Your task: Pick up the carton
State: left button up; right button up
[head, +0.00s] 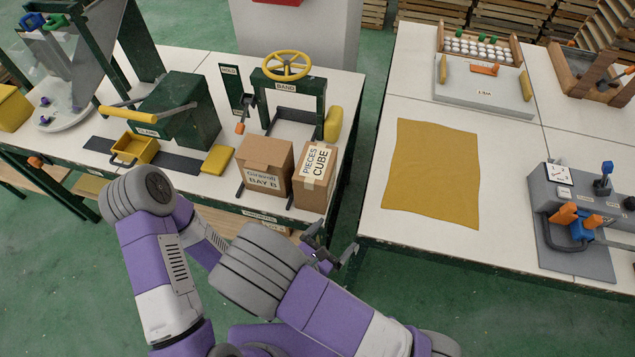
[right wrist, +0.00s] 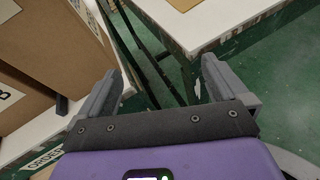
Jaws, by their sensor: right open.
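Two brown cartons stand side by side at the near edge of the left table. The left carton (head: 264,168) has a label ending in "BAY B"; the narrower right carton (head: 317,178) reads "PIECES CUBE". My right gripper (head: 333,244) is open and empty, just off the table's near edge, below and slightly right of the right carton, apart from both. In the right wrist view its jaws (right wrist: 160,82) are spread with nothing between them. Carton cardboard (right wrist: 48,45) fills the upper left there, outside the jaws. My left gripper is hidden; only its arm shows.
Behind the cartons stands a green frame (head: 323,97) with a yellow handwheel (head: 286,65). A yellow bin (head: 134,150) sits to the left. The right table (head: 372,200) carries an ochre cloth (head: 433,172) and a grey control box (head: 585,193). A gap separates the tables.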

aim_at(309, 198)
jog(key=w+a+r+n+t+y, duration=0.25)
jog(key=a+r+n+t, duration=0.2)
jog(key=a, duration=0.25)
jog(key=shift+n+t+y, duration=0.55)
jog(key=shift+t, duration=0.1)
jog(key=x, duration=0.2)
jog(key=b+x, duration=0.1)
jog(key=x, duration=0.1)
jog(key=b+x, duration=0.1)
jog(key=x, duration=0.2)
jog(key=shift+w+a, duration=0.1)
jog(key=shift+a, duration=0.25)
jog(key=shift+r, duration=0.1)
jog(key=c, duration=1.3)
